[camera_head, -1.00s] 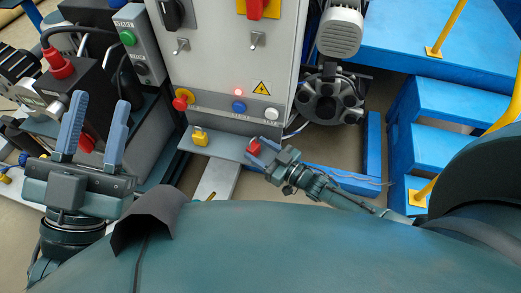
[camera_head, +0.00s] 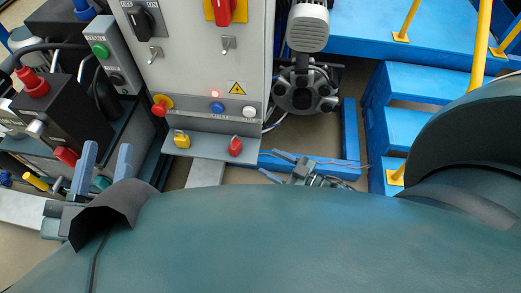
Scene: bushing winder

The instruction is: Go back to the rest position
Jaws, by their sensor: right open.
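My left gripper (camera_head: 104,163) is at the lower left, its two blue-grey fingers upright and apart with nothing between them. Its base is partly hidden behind a dark curved cover. My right gripper (camera_head: 276,165) is below the cabinet, to the right of the small shelf. Its fingers are spread and empty, apart from the red padlock-like piece (camera_head: 235,147). That piece stands on the grey shelf (camera_head: 210,149) under the cabinet, with a yellow one (camera_head: 181,140) to its left. The rest of my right arm is mostly hidden behind my own body.
The grey control cabinet (camera_head: 198,65) has a red emergency button (camera_head: 160,107), a blue button, a white button and a lit red lamp. Blue steps (camera_head: 405,125) with yellow rails stand at right. A dark machine (camera_head: 65,125) is at left, close to my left gripper.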

